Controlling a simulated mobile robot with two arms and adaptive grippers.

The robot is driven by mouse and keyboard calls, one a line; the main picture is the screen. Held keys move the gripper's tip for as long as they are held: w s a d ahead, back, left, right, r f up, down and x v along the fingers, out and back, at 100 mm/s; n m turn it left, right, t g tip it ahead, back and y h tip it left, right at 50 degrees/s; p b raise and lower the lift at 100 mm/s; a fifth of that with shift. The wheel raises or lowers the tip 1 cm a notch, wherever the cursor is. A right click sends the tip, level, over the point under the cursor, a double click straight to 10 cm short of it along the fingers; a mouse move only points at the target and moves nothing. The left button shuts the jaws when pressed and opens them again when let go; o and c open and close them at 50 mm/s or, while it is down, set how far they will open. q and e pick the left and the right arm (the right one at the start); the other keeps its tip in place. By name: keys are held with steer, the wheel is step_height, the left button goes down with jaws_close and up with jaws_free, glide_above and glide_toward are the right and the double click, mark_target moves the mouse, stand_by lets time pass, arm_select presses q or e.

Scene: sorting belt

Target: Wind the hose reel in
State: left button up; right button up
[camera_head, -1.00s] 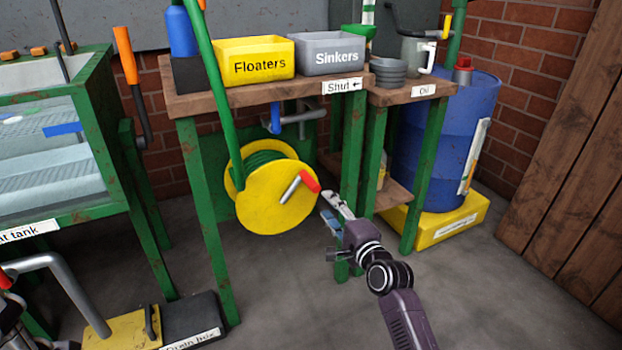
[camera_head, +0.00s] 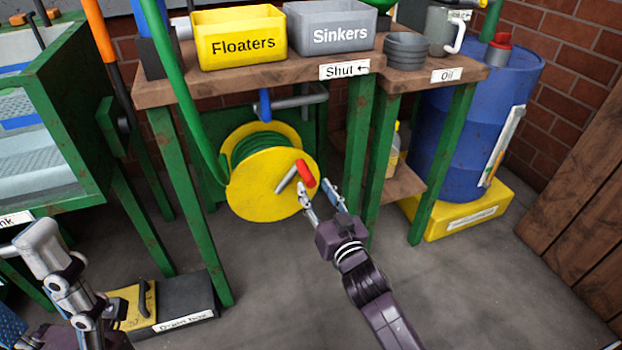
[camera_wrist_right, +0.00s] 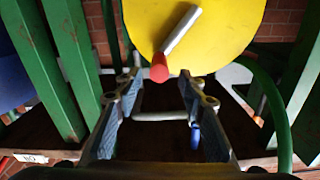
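The hose reel's yellow disc (camera_head: 265,192) hangs under the wooden bench, with green hose (camera_head: 258,143) wound behind it. A grey crank with a red grip (camera_head: 305,173) sticks out from the disc's front. My right gripper (camera_head: 321,196) is open and empty, just below and right of the red grip. In the right wrist view, the red grip (camera_wrist_right: 160,68) shows beyond the gap between the open fingers (camera_wrist_right: 164,88), apart from both. My left gripper (camera_head: 35,288) is at the lower left, partly cut off, with its fingers spread and nothing visible between them.
Yellow Floaters (camera_head: 240,47) and grey Sinkers (camera_head: 331,30) bins stand on the bench (camera_head: 284,82). Green legs (camera_head: 362,140) stand right of the reel. A blue barrel (camera_head: 455,140) is at right, a tank (camera_head: 60,120) at left.

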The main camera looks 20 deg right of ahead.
mark_target(309, 179)
steer(key=shift+w+b, duration=0.65)
steer(key=shift+w, duration=1.75)
steer(key=shift+c, duration=0.5)
jaws_close()
